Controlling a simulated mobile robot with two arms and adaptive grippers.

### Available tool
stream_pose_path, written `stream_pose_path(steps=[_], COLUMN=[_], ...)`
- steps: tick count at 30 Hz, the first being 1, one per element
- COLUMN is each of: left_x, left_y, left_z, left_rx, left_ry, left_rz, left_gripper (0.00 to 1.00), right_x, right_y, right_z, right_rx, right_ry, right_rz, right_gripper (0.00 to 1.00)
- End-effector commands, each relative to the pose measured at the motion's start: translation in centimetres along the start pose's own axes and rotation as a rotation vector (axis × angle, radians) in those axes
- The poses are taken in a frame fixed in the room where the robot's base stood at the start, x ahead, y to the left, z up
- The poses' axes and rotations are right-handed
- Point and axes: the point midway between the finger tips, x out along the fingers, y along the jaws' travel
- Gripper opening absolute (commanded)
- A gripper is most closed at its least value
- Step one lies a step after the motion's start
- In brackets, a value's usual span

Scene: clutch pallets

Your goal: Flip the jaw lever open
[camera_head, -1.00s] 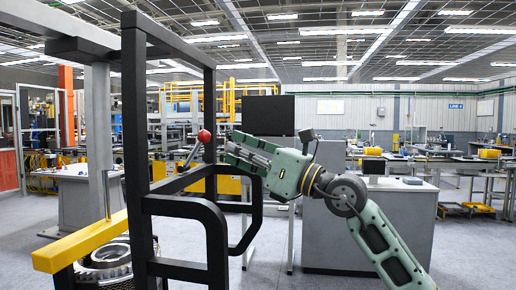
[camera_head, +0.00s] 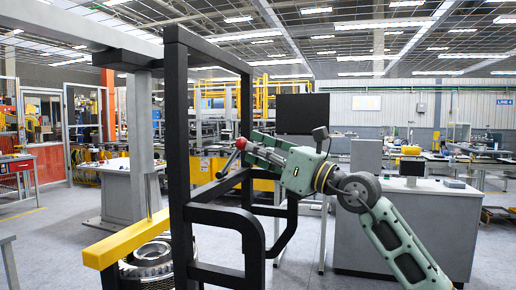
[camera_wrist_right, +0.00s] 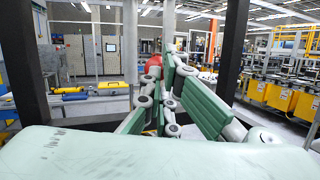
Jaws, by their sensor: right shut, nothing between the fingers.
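The jaw lever is a thin dark shaft (camera_head: 229,163) with a red ball knob (camera_head: 240,143), tilted up to the right at the black frame (camera_head: 178,150). My right gripper (camera_head: 254,151) is green, comes from the right, and has its fingers shut and empty. Its tips are right beside the knob; I cannot tell whether they touch it. In the right wrist view the gripper fingers (camera_wrist_right: 166,100) point away from the camera, and the red knob (camera_wrist_right: 153,62) shows partly behind them. My left gripper is not in view.
A yellow bar (camera_head: 127,239) sticks out left of the frame, above metal clutch rings (camera_head: 147,265). Black curved rails (camera_head: 225,215) project from the frame below my right gripper. A grey cabinet (camera_head: 400,235) stands behind my right arm. Open floor lies at the left.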

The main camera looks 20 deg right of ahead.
Motion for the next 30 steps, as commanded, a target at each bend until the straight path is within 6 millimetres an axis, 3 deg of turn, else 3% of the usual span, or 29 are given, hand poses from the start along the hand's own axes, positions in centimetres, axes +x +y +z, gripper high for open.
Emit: stream_pose_path(steps=[14,24,30], left_x=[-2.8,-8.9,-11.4], left_y=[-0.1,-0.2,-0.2], left_z=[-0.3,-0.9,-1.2], left_rx=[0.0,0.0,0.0], left_ry=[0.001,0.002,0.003], left_rz=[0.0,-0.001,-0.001], left_gripper=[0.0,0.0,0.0], right_x=[0.9,3.2,5.0], right_y=[0.2,1.0,1.5], right_z=[1.2,3.3,3.2], right_rx=[-0.028,-0.094,-0.145], right_ry=[0.083,0.294,0.467], right_rz=[-0.001,-0.001,0.0], right_gripper=[0.0,0.0,0.0])
